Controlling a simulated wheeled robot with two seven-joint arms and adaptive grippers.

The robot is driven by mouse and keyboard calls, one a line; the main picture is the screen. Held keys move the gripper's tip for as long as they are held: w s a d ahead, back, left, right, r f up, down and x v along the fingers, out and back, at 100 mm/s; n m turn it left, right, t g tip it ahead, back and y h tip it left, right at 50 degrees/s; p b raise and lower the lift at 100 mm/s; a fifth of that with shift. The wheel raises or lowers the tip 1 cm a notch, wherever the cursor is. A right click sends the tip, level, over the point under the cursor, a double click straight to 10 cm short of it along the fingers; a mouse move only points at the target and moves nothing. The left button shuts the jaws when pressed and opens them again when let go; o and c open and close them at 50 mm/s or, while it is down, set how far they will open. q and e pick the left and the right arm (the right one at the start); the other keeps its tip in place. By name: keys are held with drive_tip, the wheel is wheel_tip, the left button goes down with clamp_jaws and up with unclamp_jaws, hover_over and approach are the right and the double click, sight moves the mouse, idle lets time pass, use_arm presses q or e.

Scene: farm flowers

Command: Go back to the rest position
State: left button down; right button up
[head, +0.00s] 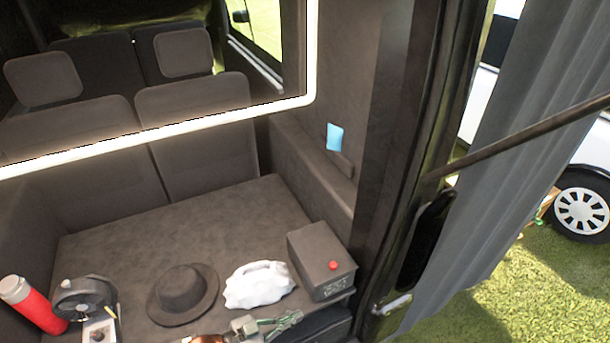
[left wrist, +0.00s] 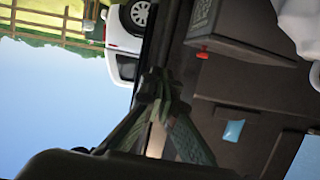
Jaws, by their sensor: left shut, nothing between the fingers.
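My left gripper (head: 290,318) shows at the bottom edge of the head view, just in front of the white crumpled bag (head: 258,284) and left of the dark box (head: 322,262). Its greenish fingers are shut with nothing between them. In the left wrist view its fingers (left wrist: 160,90) come together near the middle, with the box and its red knob to the upper right. Most of my left arm is out of view. My right gripper is not in view.
A dark hat (head: 183,293), a small fan (head: 84,297) and a red bottle (head: 33,305) stand along the front of the vehicle's grey deck (head: 200,225). The dark door pillar (head: 415,190) rises right of the box. Grass lies outside. The deck behind the hat is clear.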

use_arm(q)
drive_tip(key=s+a+f+n+y, duration=0.25)
drive_tip(key=a+f+y, duration=0.2)
drive_tip(key=a, duration=0.35)
drive_tip(key=s+a+f+n+y, duration=0.2)
drive_tip(key=a+f+n+y, duration=0.3)
drive_tip(key=a, duration=0.4)
drive_tip(key=s+a+f+n+g+y, duration=0.2)
drive_tip(key=s+a+f, duration=0.2)
drive_tip(key=s+a, duration=0.45)
drive_tip(key=s+a+f+n+g+y, duration=0.2)
drive_tip(key=s+a+f+n, duration=0.1)
drive_tip(key=s+a, duration=0.5)
drive_tip(key=s+d+f+m+g, duration=0.1)
drive_tip(key=s+f, duration=0.1)
drive_tip(key=f, duration=1.3)
drive_tip(key=s+d+f+g, duration=0.1)
drive_tip(key=s+d+f, duration=0.1)
drive_tip(key=f, duration=1.3)
drive_tip(key=s+f+g, duration=0.1)
drive_tip(key=s+f, duration=1.6)
drive_tip(key=s, duration=0.2)
drive_tip(key=shift+s+m+h, duration=0.15)
drive_tip(key=shift+m+h, duration=0.2)
